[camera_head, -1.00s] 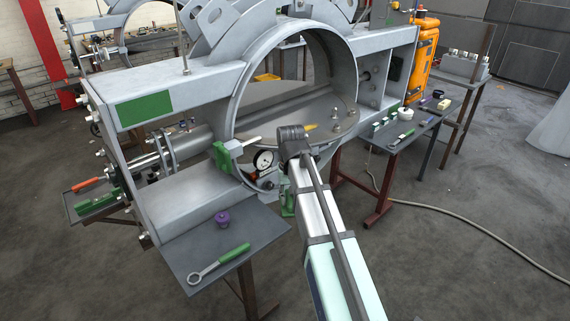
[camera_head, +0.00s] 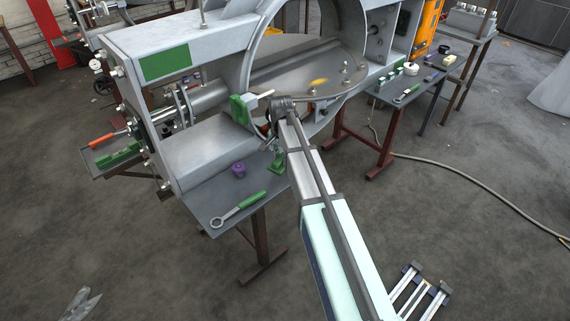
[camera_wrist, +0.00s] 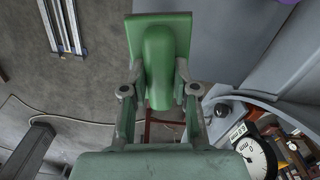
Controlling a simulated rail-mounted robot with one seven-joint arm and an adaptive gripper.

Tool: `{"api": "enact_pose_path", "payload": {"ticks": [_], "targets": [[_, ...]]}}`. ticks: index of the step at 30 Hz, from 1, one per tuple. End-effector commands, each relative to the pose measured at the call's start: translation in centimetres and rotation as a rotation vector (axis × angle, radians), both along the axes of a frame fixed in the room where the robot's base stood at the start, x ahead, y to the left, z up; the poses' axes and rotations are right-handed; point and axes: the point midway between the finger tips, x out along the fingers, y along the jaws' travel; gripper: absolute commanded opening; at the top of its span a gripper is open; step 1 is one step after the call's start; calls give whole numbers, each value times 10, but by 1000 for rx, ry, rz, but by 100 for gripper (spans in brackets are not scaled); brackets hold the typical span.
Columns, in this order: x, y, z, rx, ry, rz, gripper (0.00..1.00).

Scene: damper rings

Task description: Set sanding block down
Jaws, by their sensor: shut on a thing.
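The sanding block (camera_wrist: 160,25) is a green flat block with a rounded green grip on it, seen in the wrist view. The two fingers of my gripper (camera_wrist: 159,92) are shut on the rounded grip from both sides. The block is held up, with grey floor far behind it. In the head view my arm mostly hides the gripper. Some green shows just left of my arm there, beside the small table's right edge, but I cannot tell whether it is the block.
The small dark table (camera_head: 205,192) at the front bears a green-handled wrench (camera_head: 240,208) and a purple knob (camera_head: 239,169). A dial gauge (camera_wrist: 252,157) is close at the lower right in the wrist view. Another table at right (camera_head: 432,92) holds several small items. A silver frame (camera_head: 415,290) lies on the floor.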

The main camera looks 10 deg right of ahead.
Motion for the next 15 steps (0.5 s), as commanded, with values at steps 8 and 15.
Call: {"api": "enact_pose_path", "payload": {"ticks": [8, 15], "targets": [[35, 0, -9, 0, 0, -275, 0], [38, 0, -11, 0, 0, -321, 0]]}}
